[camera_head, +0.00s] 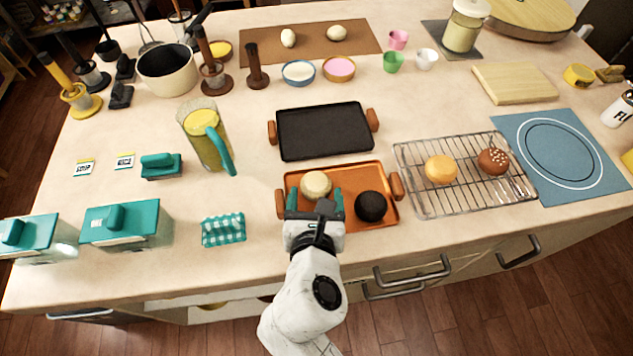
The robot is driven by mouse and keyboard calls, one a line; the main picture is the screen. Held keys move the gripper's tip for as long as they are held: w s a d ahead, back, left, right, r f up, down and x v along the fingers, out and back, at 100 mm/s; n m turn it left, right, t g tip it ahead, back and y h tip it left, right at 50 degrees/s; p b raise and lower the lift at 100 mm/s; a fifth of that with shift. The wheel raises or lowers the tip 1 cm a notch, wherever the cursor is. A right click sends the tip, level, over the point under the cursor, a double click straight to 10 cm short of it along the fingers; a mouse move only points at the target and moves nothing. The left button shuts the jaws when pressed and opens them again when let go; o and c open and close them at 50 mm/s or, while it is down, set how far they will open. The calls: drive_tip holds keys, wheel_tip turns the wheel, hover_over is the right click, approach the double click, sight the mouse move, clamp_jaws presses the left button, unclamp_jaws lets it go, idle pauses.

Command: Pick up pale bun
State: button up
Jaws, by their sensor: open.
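The pale bun (316,184) sits on the left part of an orange tray (348,175) with brown side handles, near the front of the counter. A black round bun (371,206) sits on the same tray to its right. My gripper (316,200) is open, reaching in from the front. Its teal fingers stand on either side of the near part of the pale bun. I cannot tell whether they touch it, and the gripper's body hides the tray's front left part.
A black tray (325,131) lies behind. A wire rack (424,204) to the right bears a yellow-orange bun (441,169) and a brown speckled bun (493,161). A checked teal cloth item (223,229) lies to the left. A pitcher (199,140) stands further back left.

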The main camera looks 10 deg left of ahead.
sight(315, 192)
drive_tip(key=shift+x, duration=1.75)
drive_tip(key=c, duration=0.8)
drive_tip(key=shift+c, duration=0.2)
